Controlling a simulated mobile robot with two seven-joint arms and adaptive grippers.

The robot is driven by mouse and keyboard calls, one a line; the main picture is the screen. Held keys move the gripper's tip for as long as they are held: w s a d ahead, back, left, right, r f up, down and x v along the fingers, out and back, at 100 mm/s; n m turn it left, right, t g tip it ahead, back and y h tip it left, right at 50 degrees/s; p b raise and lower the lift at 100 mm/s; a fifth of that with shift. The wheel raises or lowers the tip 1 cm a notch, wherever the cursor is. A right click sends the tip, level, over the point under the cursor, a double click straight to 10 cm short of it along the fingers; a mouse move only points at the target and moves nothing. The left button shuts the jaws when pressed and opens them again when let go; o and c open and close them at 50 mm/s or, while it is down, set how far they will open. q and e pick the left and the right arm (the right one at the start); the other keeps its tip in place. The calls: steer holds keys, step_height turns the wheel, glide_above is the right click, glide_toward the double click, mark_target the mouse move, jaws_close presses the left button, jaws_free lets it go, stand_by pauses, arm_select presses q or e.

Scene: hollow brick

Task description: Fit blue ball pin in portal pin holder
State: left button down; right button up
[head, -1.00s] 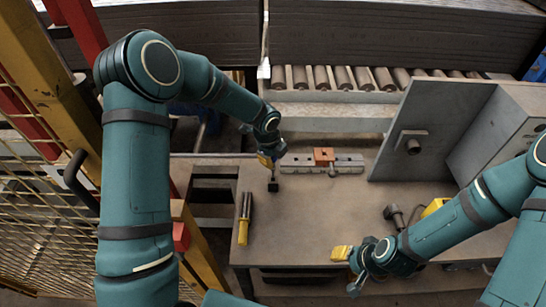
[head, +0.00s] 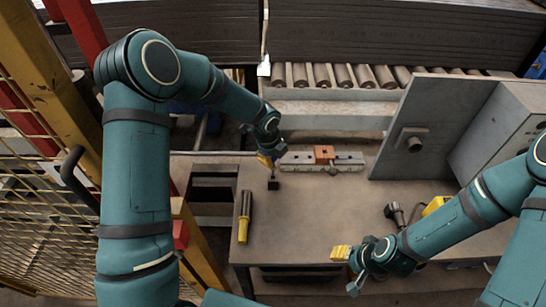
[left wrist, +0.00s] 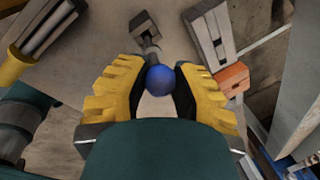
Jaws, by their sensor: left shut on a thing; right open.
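My left gripper (head: 268,160) is shut on the blue ball pin. In the left wrist view the pin's blue ball (left wrist: 159,80) shows between the yellow fingers, with its grey shank running to a dark square end (left wrist: 142,23). In the head view that dark end (head: 273,185) hangs below the fingers, just left of a grey slotted rail (head: 345,163) with an orange block (head: 324,154). The rail also shows in the left wrist view (left wrist: 211,35). I cannot tell for sure which part is the portal pin holder. My right gripper (head: 341,253) is open near the table's front edge.
A yellow-and-black tool (head: 244,216) lies at the table's left edge. A tall grey panel (head: 425,115) with a square-based stub (head: 412,140) stands at right. A dark tool (head: 395,214) lies near my right arm. The table's middle is clear.

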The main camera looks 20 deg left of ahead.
mark_target(273, 168)
arm_select(q)
steer(key=shift+f+b, duration=1.95)
steer(key=shift+f, duration=0.6)
stand_by(1.0)
steer(key=c, duration=0.8)
jaws_free()
steer(key=shift+o, duration=0.2)
